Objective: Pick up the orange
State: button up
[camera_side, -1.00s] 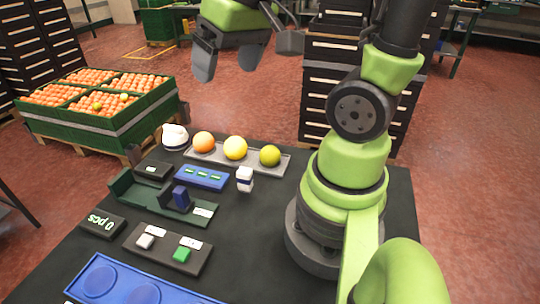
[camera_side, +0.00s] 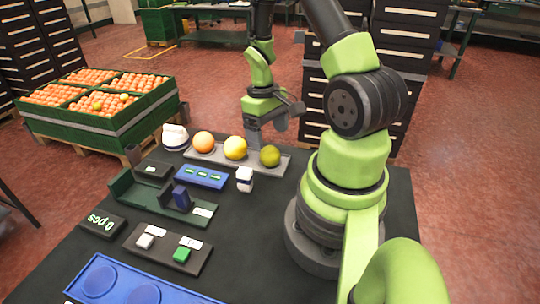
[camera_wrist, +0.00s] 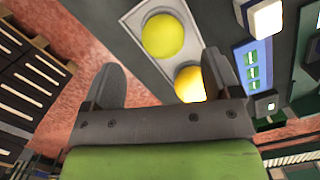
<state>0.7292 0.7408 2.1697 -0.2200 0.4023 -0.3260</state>
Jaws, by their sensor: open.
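The orange (camera_side: 203,142) sits at the left end of a grey tray (camera_side: 219,162) in the side view. A yellow fruit (camera_side: 235,147) is in the tray's middle and a green-yellow fruit (camera_side: 270,156) at its right end. My gripper (camera_side: 267,132) is open and empty, pointing down at the far side of the tray, near the yellow and green-yellow fruits. In the wrist view, the green-yellow fruit (camera_wrist: 162,36) shows ahead of my open fingers (camera_wrist: 163,70). The yellow fruit (camera_wrist: 188,84) is partly hidden by the right finger. I cannot make out the orange in the wrist view.
A white rounded object (camera_side: 175,137) stands left of the tray. A small white block (camera_side: 244,179), a blue panel (camera_side: 203,177) and a green fixture (camera_side: 140,198) lie in front. A crate of oranges (camera_side: 120,122) stands beyond the table. Drawer cabinets (camera_side: 315,115) stand behind.

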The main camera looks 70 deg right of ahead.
aim_at(270, 147)
jog(key=shift+s+a+f, duration=0.1)
jog(key=shift+f, duration=0.8)
jog(key=shift+s+a+f, duration=0.15)
jog(key=shift+f, duration=0.75)
jog(key=shift+s+a+f, duration=0.1)
jog(key=shift+f, duration=0.8)
jog(key=shift+c, duration=0.2)
jog(key=c, duration=1)
